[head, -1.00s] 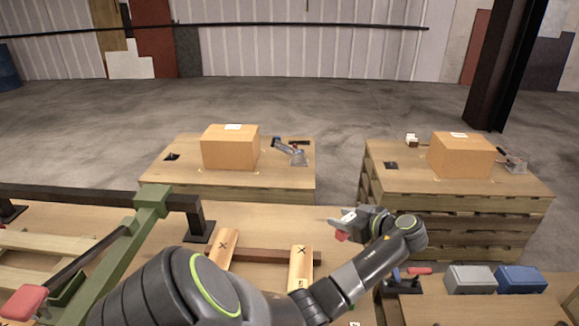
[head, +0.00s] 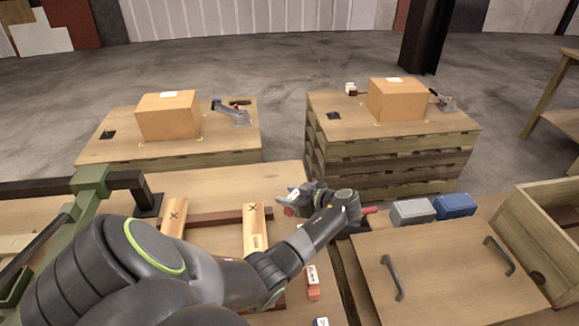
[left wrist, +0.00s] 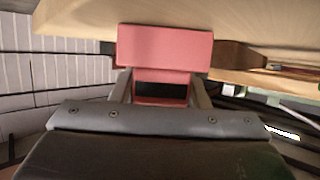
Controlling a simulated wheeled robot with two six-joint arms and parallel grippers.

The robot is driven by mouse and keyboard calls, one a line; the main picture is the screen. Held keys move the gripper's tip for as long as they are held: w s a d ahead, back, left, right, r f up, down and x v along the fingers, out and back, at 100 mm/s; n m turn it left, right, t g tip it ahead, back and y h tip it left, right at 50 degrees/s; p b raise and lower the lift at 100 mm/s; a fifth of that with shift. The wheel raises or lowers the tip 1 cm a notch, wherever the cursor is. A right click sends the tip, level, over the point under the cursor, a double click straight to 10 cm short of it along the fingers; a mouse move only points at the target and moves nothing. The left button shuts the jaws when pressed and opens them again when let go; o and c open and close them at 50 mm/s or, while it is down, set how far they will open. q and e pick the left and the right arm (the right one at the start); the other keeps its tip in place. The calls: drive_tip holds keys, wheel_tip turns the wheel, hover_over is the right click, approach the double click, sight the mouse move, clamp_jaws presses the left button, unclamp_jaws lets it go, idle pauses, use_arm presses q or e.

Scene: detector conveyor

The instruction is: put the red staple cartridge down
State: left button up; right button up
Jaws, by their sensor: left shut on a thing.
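The red staple cartridge is held in my left gripper (head: 292,202). It shows large in the left wrist view as a red block (left wrist: 165,47) between the two fingers. In the head view only a small red part (head: 289,211) shows at the fingertips. The gripper is over the wooden bench top (head: 225,185), to the right of and beyond the right X-marked block (head: 254,228). I cannot tell whether the cartridge touches the wood. My right gripper is not in view.
A grey box (head: 412,211) and a blue box (head: 455,205) stand right of the gripper. A handled wooden panel (head: 440,275) and an open crate (head: 545,230) are at right. An orange labelled piece (head: 312,282) lies nearer. Beyond, pallets carry cardboard boxes (head: 168,116) (head: 397,100).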

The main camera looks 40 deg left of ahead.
use_arm(q)
drive_tip(key=o, duration=1)
drive_tip(key=shift+r, duration=0.1)
drive_tip(key=b+v, duration=0.2)
drive_tip(key=v, duration=0.9)
drive_tip(key=shift+d, duration=0.25)
drive_tip(key=shift+d+r, duration=0.15)
drive_tip(key=shift+d, duration=0.1)
